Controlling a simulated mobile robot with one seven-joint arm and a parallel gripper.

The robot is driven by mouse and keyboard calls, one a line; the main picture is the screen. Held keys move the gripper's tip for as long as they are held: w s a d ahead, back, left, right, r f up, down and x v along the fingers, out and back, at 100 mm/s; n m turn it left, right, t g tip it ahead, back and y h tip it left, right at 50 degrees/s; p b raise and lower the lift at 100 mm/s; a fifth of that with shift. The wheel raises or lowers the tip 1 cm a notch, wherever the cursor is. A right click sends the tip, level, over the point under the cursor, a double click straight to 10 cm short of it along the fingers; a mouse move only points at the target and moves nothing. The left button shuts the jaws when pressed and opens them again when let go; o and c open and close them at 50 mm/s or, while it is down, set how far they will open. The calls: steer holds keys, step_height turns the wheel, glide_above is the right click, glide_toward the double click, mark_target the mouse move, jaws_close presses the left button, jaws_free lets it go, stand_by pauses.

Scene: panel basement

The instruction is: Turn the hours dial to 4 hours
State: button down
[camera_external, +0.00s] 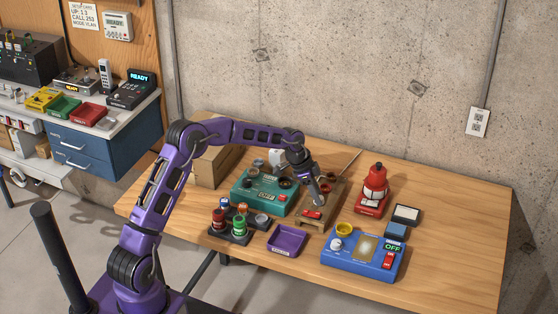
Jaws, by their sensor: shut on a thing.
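My gripper (323,199) points down over a wooden stand (334,191) in the middle of the table. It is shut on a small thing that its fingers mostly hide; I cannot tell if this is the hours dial. A teal box (249,202) with dark round parts on top and a display reading OFF stands just left of the gripper. A blue box (345,262) at the front right has a white knob (335,244), a yellow round part (344,229) and a display (393,246) reading OFF. No hours marking is legible.
A purple tray (287,240) and a dark rack (231,235) with several small containers stand at the front. A red bottle (374,183) on a red base stands right of the stand. A cardboard box (209,168) is at the back left. The table's right end is clear.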

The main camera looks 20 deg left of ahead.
steer(key=shift+w+m+g+p, duration=0.15)
steer(key=shift+m+g+p, duration=0.55)
steer(key=shift+m, duration=1.1)
steer(key=c, duration=0.5)
jaws_free()
steer(key=v, duration=1.7)
steer(key=shift+a+r+p, duration=0.15)
steer(key=shift+p, duration=0.2)
